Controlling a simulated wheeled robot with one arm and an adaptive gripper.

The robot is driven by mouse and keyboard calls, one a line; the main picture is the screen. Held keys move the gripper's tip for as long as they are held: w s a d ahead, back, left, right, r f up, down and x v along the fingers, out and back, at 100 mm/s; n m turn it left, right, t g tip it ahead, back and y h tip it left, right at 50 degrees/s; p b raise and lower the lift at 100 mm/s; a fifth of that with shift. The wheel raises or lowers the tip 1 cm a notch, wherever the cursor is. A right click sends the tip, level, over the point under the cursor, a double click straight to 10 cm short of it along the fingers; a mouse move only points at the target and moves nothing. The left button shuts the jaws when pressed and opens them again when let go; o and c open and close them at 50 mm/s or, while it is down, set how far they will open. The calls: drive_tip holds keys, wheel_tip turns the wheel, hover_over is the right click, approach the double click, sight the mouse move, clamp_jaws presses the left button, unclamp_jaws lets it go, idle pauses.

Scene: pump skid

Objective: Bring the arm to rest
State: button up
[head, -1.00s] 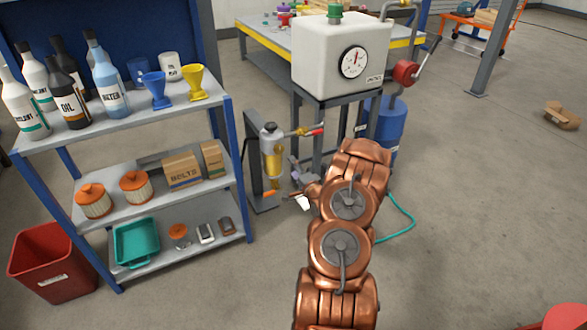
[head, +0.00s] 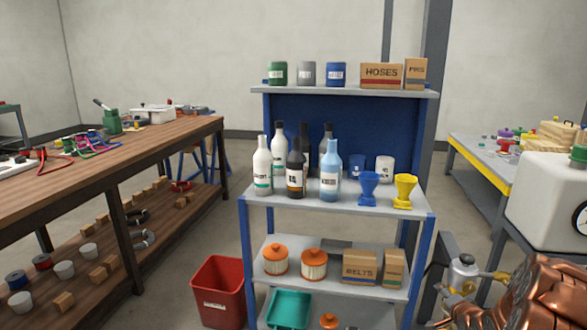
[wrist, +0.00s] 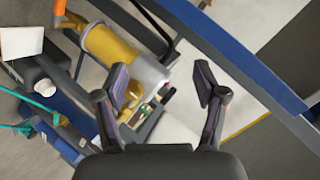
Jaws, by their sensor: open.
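My gripper (wrist: 162,88) shows in the wrist view with its two dark fingers apart and nothing between them. Behind the fingers is a yellow cylinder with a grey cap (wrist: 115,50), which they do not hold.
A blue-framed shelf (head: 425,212) with bottles, funnels and boxes stands in the middle of the head view. A red bin (head: 219,290) is at its lower left. A wooden workbench (head: 150,135) is at left; a white tank (head: 540,200) is at right.

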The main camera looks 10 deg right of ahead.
drive_tip(key=s+a+r+n+g+y, duration=0.1)
drive_tip(key=s+a+r+n+g, duration=0.25)
drive_tip(key=a, duration=0.35)
drive_tip(key=s+a+r+n+g, duration=0.2)
drive_tip(key=s+a, duration=0.3)
drive_tip(key=a, duration=0.2)
drive_tip(key=s+a+r+n+g+y, duration=0.1)
drive_tip(key=s+a+r+n+g, duration=0.2)
drive_tip(key=a, duration=0.4)
drive_tip(key=s+a+r+n+g, duration=0.25)
drive_tip(key=s+a, duration=0.35)
drive_tip(key=s, duration=0.4)
drive_tip(key=s+a+r+n+g+y, duration=0.1)
drive_tip(key=s+a+r+g, duration=0.3)
drive_tip(key=s, duration=0.6)
drive_tip(key=s+a+r+n, duration=0.1)
drive_tip(key=s+a+n, duration=0.1)
drive_tip(key=s+a, duration=0.65)
drive_tip(key=s+r+p, duration=0.1)
drive_tip(key=r+p, duration=1)
drive_tip(key=r, duration=0.1)
drive_tip(key=s+d+r+p, duration=0.1)
drive_tip(key=s+r+p, duration=0.1)
drive_tip(key=r+p, duration=1)
drive_tip(key=shift+s+d+r+t, duration=0.2)
drive_tip(key=shift+d+r+t, duration=0.05)
drive_tip(key=shift+r+t, duration=0.2)
